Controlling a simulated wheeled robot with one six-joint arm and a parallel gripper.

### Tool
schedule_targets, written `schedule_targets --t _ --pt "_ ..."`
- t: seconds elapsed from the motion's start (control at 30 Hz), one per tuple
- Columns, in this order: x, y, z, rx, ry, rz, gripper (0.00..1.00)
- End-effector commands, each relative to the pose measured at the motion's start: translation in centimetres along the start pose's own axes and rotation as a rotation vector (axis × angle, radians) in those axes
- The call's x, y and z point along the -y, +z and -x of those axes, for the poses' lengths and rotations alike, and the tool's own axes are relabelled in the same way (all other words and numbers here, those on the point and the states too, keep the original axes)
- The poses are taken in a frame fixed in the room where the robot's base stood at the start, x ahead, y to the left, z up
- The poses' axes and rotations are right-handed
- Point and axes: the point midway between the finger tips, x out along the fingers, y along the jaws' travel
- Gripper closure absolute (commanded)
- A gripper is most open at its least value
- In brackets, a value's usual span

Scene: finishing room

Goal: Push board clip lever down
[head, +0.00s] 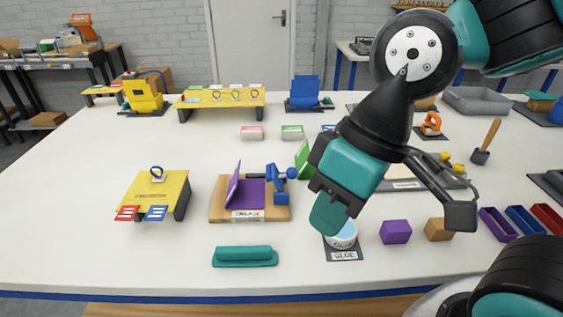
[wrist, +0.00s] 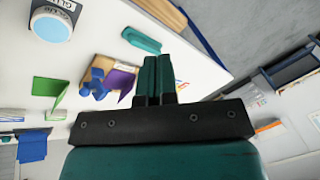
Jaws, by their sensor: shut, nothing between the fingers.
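A wooden board (head: 222,211) with a label on its front edge lies on the table left of my gripper. It bears a purple flat piece with a raised purple flap (head: 234,184) and a blue clamp (head: 272,176). The clamp's blue lever ends in a round knob (head: 291,172) at the right. My gripper (head: 327,213) is shut and empty, to the right of the board and over the glue jar in the head view. In the wrist view the shut fingers (wrist: 157,80) point toward the table, and the blue clamp (wrist: 94,83) shows to their left.
A teal bar (head: 245,257) lies in front of the board. A green flap (head: 303,160) stands right of the clamp. A yellow stand (head: 160,190) is at left; purple (head: 396,232) and wooden (head: 438,229) blocks are at right.

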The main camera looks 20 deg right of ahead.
Motion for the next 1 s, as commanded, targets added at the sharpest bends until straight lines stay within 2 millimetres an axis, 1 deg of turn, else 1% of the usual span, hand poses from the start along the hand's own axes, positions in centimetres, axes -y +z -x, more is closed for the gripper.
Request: schedule_targets --t 0.07,0.13,0.17,0.23,0.27,0.3,0.37,0.4,0.47,0.5,0.6,0.7,0.73,0.8,1.0 --pt "-0.5 -0.8 0.2 -0.006 -0.008 -0.031 1.0" --pt "-1.5 -2.2 0.3 -0.016 -0.026 -0.092 1.0" --pt "-2.2 -3.1 0.4 -0.025 -0.038 -0.13 1.0" --pt "-4.4 -5.3 0.6 -0.05 -0.074 -0.237 1.0" --pt "-5.6 -6.3 0.7 -0.064 -0.091 -0.29 1.0" --pt "-7.4 -7.5 0.7 -0.086 -0.117 -0.363 1.0" --pt "-10.2 -9.1 0.7 -0.122 -0.157 -0.469 1.0" --pt "-12.2 -9.9 0.7 -0.146 -0.184 -0.538 1.0" --pt "-14.9 -10.8 0.6 -0.181 -0.222 -0.633 1.0" --pt "-16.6 -11.1 0.5 -0.203 -0.245 -0.689 1.0" --pt "-20.0 -11.5 0.3 -0.249 -0.291 -0.798 1.0" --pt "-21.9 -11.6 0.1 -0.278 -0.319 -0.858 1.0" --pt "-22.2 -11.6 0.1 -0.282 -0.323 -0.867 1.0" --pt "-22.5 -11.6 0.0 -0.287 -0.328 -0.878 1.0" --pt "-22.5 -11.6 -0.1 -0.287 -0.328 -0.876 1.0"
